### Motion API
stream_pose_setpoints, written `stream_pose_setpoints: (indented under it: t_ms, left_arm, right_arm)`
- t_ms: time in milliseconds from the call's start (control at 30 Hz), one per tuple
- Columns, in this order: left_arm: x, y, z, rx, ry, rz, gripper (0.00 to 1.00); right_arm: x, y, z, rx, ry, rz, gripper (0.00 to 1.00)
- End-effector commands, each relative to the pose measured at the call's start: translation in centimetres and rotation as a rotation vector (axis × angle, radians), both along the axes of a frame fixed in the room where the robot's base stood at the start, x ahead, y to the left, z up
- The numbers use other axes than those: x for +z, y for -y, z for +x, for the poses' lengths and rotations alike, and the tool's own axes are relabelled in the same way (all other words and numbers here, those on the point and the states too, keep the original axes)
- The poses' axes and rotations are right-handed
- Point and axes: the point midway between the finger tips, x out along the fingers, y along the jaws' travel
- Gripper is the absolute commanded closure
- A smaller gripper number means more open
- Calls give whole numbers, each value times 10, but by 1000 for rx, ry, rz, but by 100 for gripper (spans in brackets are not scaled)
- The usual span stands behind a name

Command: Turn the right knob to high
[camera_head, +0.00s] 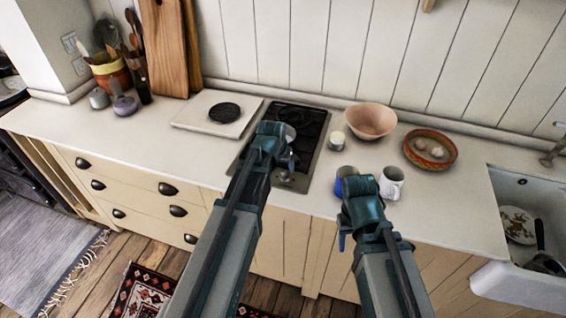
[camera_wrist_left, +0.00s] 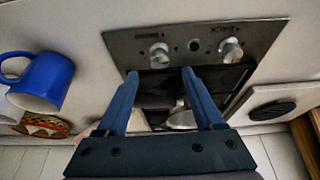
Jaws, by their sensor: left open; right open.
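The hob (camera_head: 318,150) is set in the counter, with a metal control strip along its front. Its right knob (camera_head: 284,177) shows just below my left gripper (camera_head: 290,160). In the left wrist view, seen the other way round, the right knob (camera_wrist_left: 160,53) is on the left, just past and between the fingertips. The left knob (camera_wrist_left: 230,51) is on the right there and is hidden by my arm in the head view. My left gripper (camera_wrist_left: 159,73) is open, with nothing between its fingers. My right gripper (camera_head: 360,190) is open over the counter's front, beside the mugs; its fingertips are unclear.
A blue mug (camera_wrist_left: 42,80) and a white mug (camera_head: 391,182) stand right of the hob. A small pale jar (camera_head: 337,140), a pink bowl (camera_head: 370,121) and a patterned bowl (camera_head: 430,149) stand behind them. A white board (camera_head: 195,122) lies left of the hob.

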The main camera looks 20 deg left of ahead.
Motion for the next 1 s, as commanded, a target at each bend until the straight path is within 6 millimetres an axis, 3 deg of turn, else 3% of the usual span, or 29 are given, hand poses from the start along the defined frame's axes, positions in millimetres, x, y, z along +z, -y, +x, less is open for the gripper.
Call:
stream_pose_setpoints:
  t_ms: [33,400,1000]
  left_arm:
    - [17,0,-5,0,0,0,31]
    - [66,-1,-26,0,0,0,31]
    - [70,-1,-29,0,0,0,31]
  right_arm:
    - [17,0,0,0,0,0,50]
    - [66,0,0,-4,0,1,50]
    - [70,0,0,-7,0,1,50]
